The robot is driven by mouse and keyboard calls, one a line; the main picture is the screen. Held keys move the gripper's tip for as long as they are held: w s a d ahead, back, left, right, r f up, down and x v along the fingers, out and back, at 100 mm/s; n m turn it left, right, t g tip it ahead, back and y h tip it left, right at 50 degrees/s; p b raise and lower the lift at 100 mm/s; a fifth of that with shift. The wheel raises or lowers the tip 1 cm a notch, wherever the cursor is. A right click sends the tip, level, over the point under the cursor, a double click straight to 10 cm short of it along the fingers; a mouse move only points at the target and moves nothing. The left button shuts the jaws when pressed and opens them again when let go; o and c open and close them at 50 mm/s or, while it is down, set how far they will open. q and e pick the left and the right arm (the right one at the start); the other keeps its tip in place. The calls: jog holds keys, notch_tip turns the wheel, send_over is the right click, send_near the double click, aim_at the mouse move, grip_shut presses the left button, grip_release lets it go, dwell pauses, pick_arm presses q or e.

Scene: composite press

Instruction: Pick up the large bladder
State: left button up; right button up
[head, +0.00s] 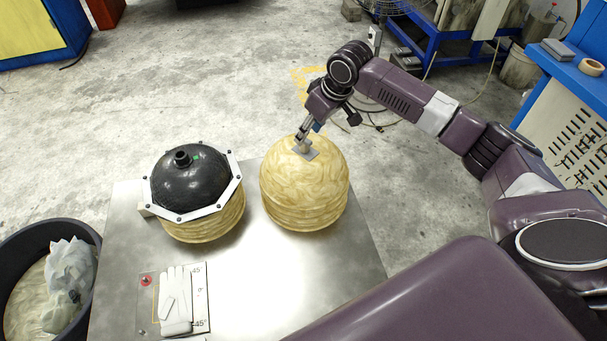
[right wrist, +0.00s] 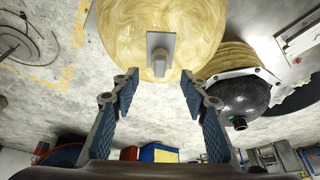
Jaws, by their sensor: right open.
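The large bladder (head: 305,190) is a tan, marbled dome with ribbed lower sides, standing on the metal table (head: 290,290). A small grey plate with an upright tab (head: 307,151) sits on its top. My right gripper (head: 305,137) is at the tab, above the dome. In the right wrist view, the bladder (right wrist: 120,35) fills the top middle and the tab (right wrist: 160,60) lies ahead, between the lines of the two spread fingers (right wrist: 159,86). The gripper is open and empty; the fingers do not visibly touch the tab. My left gripper is not in view.
Left of it stands another tan ribbed body with a black dome (head: 190,182) and white octagonal ring (head: 162,213). White gloves (head: 175,300) lie on a marked plate at the table's front. A black bin (head: 22,240) stands at the left. A blue bench (head: 570,65) is at the right.

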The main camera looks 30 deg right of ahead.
jog(key=p+x, duration=0.1)
jog(key=x, duration=0.3)
jog(key=shift+f+p, duration=0.2)
jog(key=shift+p, duration=0.2)
jog(key=shift+w+f, duration=0.2)
jog(key=shift+f, duration=0.2)
jog(key=c, duration=0.8)
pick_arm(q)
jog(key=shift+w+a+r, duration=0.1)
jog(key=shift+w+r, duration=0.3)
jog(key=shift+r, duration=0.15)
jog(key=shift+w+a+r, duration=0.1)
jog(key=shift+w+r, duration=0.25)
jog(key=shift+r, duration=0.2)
pick_arm(e)
grip_shut()
jog(key=shift+r, duration=0.1)
